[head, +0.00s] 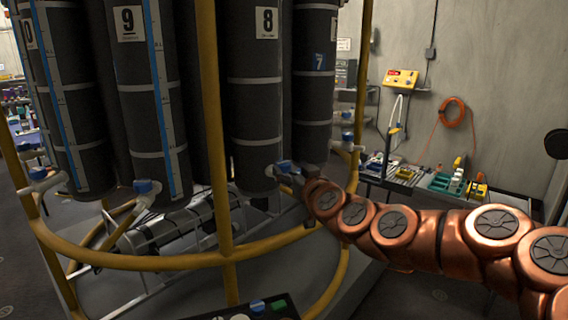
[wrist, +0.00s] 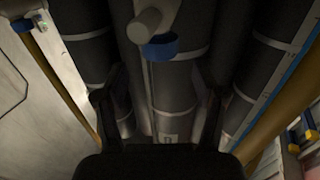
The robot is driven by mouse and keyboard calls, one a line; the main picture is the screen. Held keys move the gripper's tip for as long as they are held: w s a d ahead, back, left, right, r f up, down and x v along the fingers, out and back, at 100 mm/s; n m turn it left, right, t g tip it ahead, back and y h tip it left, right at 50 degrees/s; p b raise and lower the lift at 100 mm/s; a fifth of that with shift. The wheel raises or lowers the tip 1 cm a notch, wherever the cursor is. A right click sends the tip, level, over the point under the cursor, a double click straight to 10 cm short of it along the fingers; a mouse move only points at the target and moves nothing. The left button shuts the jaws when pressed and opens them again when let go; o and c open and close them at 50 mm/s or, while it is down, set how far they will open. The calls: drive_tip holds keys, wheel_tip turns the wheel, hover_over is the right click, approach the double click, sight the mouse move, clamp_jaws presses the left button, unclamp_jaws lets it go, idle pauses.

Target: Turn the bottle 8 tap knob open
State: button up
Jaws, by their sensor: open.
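Bottle 8 (head: 255,105) is a tall dark grey cylinder with a white label "8" near its top, hanging in the rosette. Its blue tap knob (head: 283,167) is at the bottle's lower end, partly hidden by my gripper (head: 287,176). In the wrist view a blue knob (wrist: 162,47) on a pale grey tap body (wrist: 147,24) shows above centre. My gripper (wrist: 158,105) is open, its two dark fingers standing left and right below the knob in that picture. Nothing is between the fingers. I cannot tell whether either finger touches the knob.
A yellow tubular frame (head: 213,130) rings the bottles, with an upright in front. Bottle 9 (head: 145,95) and bottle 7 (head: 314,90) flank bottle 8, and other blue knobs (head: 147,187) sit nearby. A bench with tools (head: 400,172) stands at the right wall.

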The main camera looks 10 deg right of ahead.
sight(287, 165)
drive_tip(key=shift+w+a+p, duration=0.2)
drive_tip(key=shift+w+a, duration=0.05)
drive_tip(key=shift+w, duration=1.15)
drive_tip(key=shift+w+a+p, duration=0.15)
drive_tip(key=shift+w+a, duration=0.05)
drive_tip(key=shift+w, duration=1.2)
drive_tip(key=c, duration=1.2)
drive_tip(key=shift+o, duration=0.2)
